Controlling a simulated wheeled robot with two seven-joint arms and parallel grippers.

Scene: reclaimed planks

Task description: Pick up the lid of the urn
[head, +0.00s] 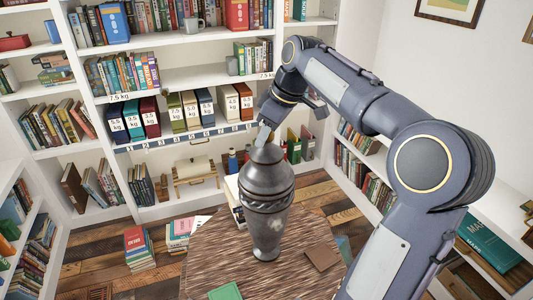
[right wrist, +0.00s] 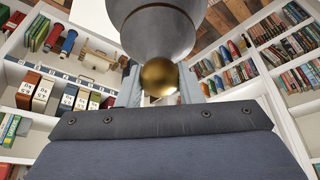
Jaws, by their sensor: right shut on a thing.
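A dark metallic urn (head: 265,222) stands upright on a round wooden table (head: 215,258). Its domed lid (head: 267,156) sits on top, with no clear gap between lid and urn. My right gripper (head: 264,136) comes down over the top of the lid. In the right wrist view the lid's gold ball knob (right wrist: 160,77) is between the two fingers of my right gripper (right wrist: 160,88), which is shut on it. The grey lid (right wrist: 163,32) spreads out beyond the knob. In the head view the knob is hidden by the fingers. My left gripper is not in view.
A brown book (head: 322,258) and a green book (head: 226,291) lie on the table near the urn. White bookshelves (head: 190,78) stand behind and to the right. Book stacks (head: 138,248) rest on the plank floor left of the table.

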